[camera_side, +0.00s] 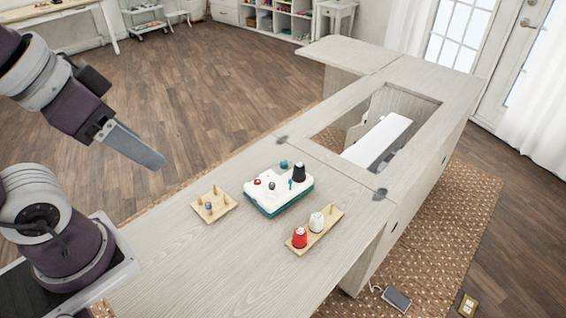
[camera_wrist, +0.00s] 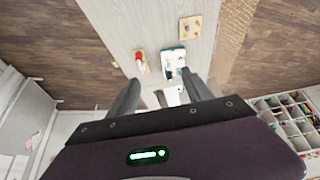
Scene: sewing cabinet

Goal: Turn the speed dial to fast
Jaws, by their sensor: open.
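A white control box with a teal base (camera_side: 265,200) stands on the cabinet top in the side view. It carries a red button (camera_side: 257,182), a small dark knob (camera_side: 271,186), a teal knob (camera_side: 284,164), a teal lever (camera_side: 291,184) and a black cone-shaped piece (camera_side: 299,173). Which one is the speed dial, and its setting, I cannot tell. My gripper (camera_side: 157,162) is open and empty, high up and left of the box. In the wrist view the box (camera_wrist: 169,53) shows small and far off, beyond my two fingers (camera_wrist: 165,84).
Another board (camera_side: 318,237) holds a red spool (camera_side: 299,237) and a white spool (camera_side: 317,222) in front. Behind, a white machine arm (camera_side: 378,140) lies in the cabinet opening. Bare top lies front left.

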